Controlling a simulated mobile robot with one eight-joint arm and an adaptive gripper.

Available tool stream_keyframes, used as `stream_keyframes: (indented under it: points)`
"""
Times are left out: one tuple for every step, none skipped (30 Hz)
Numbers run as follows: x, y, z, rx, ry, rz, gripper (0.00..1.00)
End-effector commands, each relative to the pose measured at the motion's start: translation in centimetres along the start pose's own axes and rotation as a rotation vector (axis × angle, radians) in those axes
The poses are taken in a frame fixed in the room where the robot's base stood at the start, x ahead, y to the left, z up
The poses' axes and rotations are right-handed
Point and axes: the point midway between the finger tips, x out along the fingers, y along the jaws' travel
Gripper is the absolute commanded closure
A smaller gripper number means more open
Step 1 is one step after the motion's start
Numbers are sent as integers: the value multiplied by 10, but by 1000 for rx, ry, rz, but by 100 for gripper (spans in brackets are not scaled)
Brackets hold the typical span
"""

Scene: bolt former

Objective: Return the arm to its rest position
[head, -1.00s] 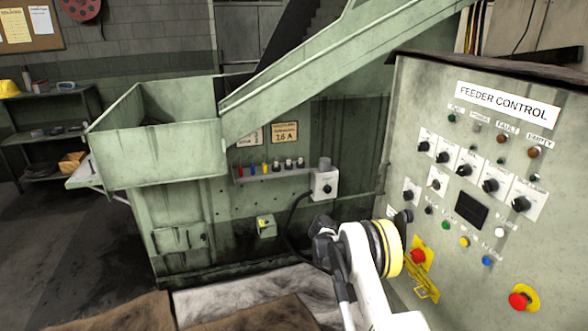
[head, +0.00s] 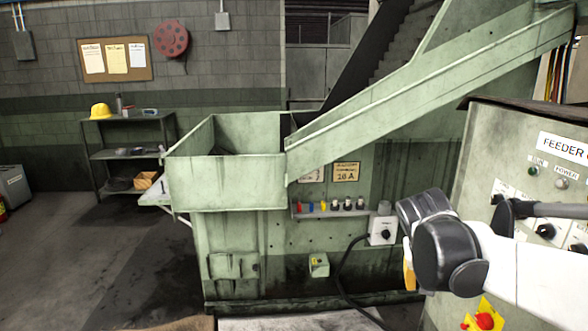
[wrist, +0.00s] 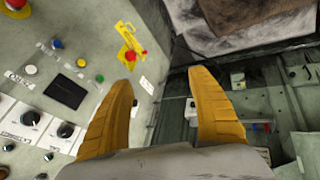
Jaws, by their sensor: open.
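My gripper (wrist: 163,98) shows in the wrist view as two yellow fingers spread apart with nothing between them. In the head view my white and black arm reaches in from the right edge, in front of the feeder control panel (head: 484,192). A bit of yellow finger shows below the black wrist part; the rest of the gripper is hidden there. In the wrist view the panel (wrist: 75,60) with its knobs and buttons lies to the left of the fingers. No contact between the fingers and the panel is visible.
A green hopper (head: 225,185) with a sloping chute (head: 430,85) stands left of the arm. A shelf (head: 130,155) with a yellow helmet (head: 100,111) stands at the back left.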

Motion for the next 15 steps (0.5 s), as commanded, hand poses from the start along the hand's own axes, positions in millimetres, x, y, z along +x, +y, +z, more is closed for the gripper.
stream_keyframes:
  points:
    - [-15, -4, 20, -13, 16, -45, 31]
    - [-23, -8, 32, -20, 26, -73, 31]
    - [-33, -13, 46, -31, 43, -111, 31]
    - [-40, -17, 58, -38, 54, -139, 31]
    - [-46, -21, 69, -45, 67, -167, 31]
    - [-54, -26, 85, -54, 84, -203, 31]
    - [-59, -30, 96, -59, 97, -228, 31]
    - [-63, -34, 107, -64, 110, -253, 31]
    - [-68, -39, 120, -69, 126, -284, 31]
    - [-70, -43, 130, -73, 139, -305, 31]
    - [-72, -47, 139, -75, 149, -325, 31]
    - [-75, -51, 149, -79, 163, -347, 31]
    - [-76, -54, 155, -80, 172, -362, 31]
    - [-77, -56, 161, -82, 180, -375, 31]
    - [-78, -59, 167, -84, 190, -389, 31]
